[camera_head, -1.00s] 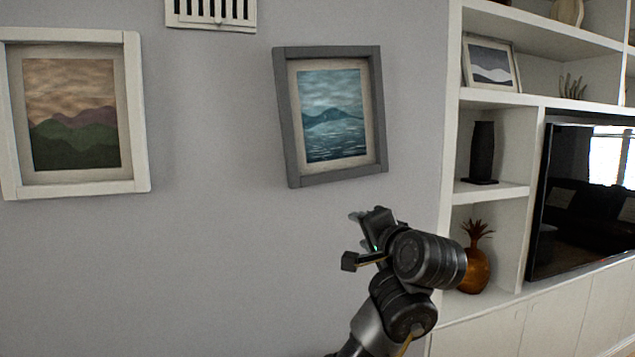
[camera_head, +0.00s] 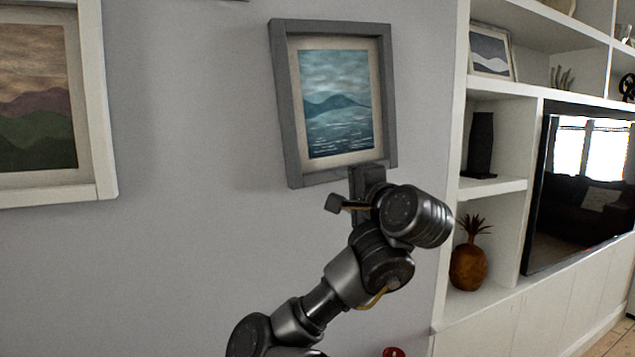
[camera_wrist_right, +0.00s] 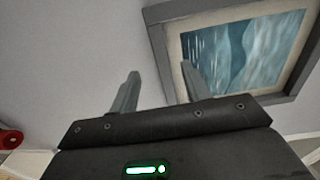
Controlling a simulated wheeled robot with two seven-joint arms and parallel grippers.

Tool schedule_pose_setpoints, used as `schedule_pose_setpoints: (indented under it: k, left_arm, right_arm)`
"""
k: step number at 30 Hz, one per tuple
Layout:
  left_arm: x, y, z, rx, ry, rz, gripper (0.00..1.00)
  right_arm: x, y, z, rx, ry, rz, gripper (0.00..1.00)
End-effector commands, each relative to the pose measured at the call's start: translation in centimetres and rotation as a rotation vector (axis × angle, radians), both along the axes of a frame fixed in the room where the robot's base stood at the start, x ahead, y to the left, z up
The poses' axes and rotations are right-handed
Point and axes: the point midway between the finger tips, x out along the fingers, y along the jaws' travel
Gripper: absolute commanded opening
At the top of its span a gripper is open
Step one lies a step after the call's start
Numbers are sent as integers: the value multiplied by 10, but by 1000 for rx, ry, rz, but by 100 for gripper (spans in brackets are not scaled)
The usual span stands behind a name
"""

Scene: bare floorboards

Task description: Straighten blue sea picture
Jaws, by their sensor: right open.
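The blue sea picture (camera_head: 335,105) hangs on the grey wall in a grey frame, slightly tilted. Its lower right corner sits a little higher than its lower left one. My right gripper (camera_head: 368,170) is at the frame's lower edge, right of its middle, and hides part of that edge. In the right wrist view the two fingers (camera_wrist_right: 157,88) are spread apart, and the frame (camera_wrist_right: 160,45) shows behind and beside the right-hand finger. I cannot tell whether a finger touches the frame. My left gripper is not in view.
A white-framed landscape picture (camera_head: 50,105) hangs to the left. White shelves (camera_head: 495,187) with a black vase (camera_head: 481,145), a pineapple ornament (camera_head: 468,262) and a television (camera_head: 585,190) stand to the right. A small red object (camera_head: 393,352) shows at the bottom edge. The wall below the pictures is bare.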

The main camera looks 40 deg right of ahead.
Motion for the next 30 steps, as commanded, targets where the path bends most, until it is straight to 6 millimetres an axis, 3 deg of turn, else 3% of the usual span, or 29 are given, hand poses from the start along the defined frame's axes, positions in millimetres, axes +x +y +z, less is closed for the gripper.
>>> schedule_pose_setpoints:
  k: [5, 6, 7, 14, 18, 30]
  left_arm:
    - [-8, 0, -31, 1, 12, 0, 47]
    - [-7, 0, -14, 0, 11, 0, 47]
    - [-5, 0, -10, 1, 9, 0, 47]
    - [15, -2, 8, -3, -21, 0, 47]
    - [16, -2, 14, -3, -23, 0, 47]
    - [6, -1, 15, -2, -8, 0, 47]
  right_arm:
    - [22, -8, -10, -2, 4, 1, 47]
    - [31, -9, 2, 1, 6, 2, 47]
    - [37, -11, 2, 1, 6, 2, 47]
    - [77, -22, 2, -1, 5, 5, 47]
    - [92, -27, 1, -1, 4, 4, 47]
    - [99, -29, -1, 0, -1, 3, 47]
